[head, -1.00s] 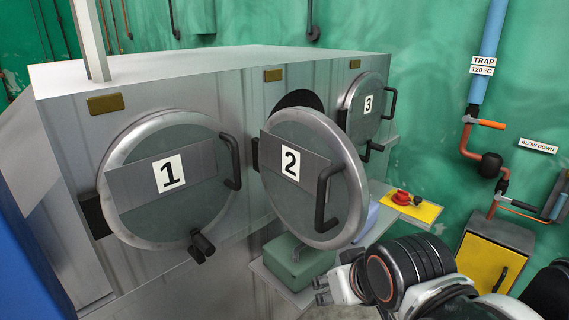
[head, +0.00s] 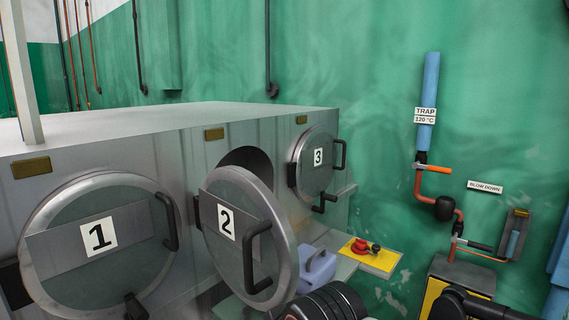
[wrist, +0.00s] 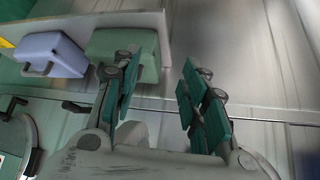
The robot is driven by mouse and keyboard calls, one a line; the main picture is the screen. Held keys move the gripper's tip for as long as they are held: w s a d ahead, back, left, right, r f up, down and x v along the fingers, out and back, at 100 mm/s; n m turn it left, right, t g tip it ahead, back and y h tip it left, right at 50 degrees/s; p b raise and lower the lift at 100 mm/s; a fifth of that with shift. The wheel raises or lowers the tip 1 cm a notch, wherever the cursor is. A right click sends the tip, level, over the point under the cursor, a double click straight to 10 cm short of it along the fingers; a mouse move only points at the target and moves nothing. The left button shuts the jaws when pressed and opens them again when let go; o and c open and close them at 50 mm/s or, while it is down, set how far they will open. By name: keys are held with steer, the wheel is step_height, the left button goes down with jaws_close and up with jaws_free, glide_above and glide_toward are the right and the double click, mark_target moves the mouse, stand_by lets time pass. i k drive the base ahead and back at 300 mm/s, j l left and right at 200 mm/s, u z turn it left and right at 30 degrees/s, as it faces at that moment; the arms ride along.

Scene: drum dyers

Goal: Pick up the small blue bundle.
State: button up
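The small blue bundle (head: 317,270) is a pale blue-lavender block with a handle-like loop. It sits on the grey shelf beside door 2, partly hidden by my arm in the head view. In the wrist view the blue bundle (wrist: 50,55) lies at the upper left, next to a larger green bundle (wrist: 140,52). My gripper (wrist: 157,65) is open with nothing between its fingers. Its left finger overlaps the green bundle in the wrist view, and the blue bundle is farther left, apart from it. In the head view the fingers are out of frame.
Dryer door 2 (head: 247,235) stands open in front of its dark drum opening. Doors 1 (head: 65,215) and 3 (head: 318,175) look shut. A yellow plate (head: 385,263) with a red valve-like part is right of the blue bundle. Pipes and a yellow-fronted cabinet stand at right.

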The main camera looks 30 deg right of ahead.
mark_target(318, 266)
steer(key=l+u, duration=0.5)
steer(key=k+l+u, duration=0.1)
steer(key=l+u, duration=0.35)
steer(key=l+z, duration=0.1)
steer(key=z, duration=0.35)
steer(key=k+l+z, duration=0.15)
steer(key=z, duration=0.3)
steer(key=l+z, duration=0.1)
steer(key=z, duration=0.3)
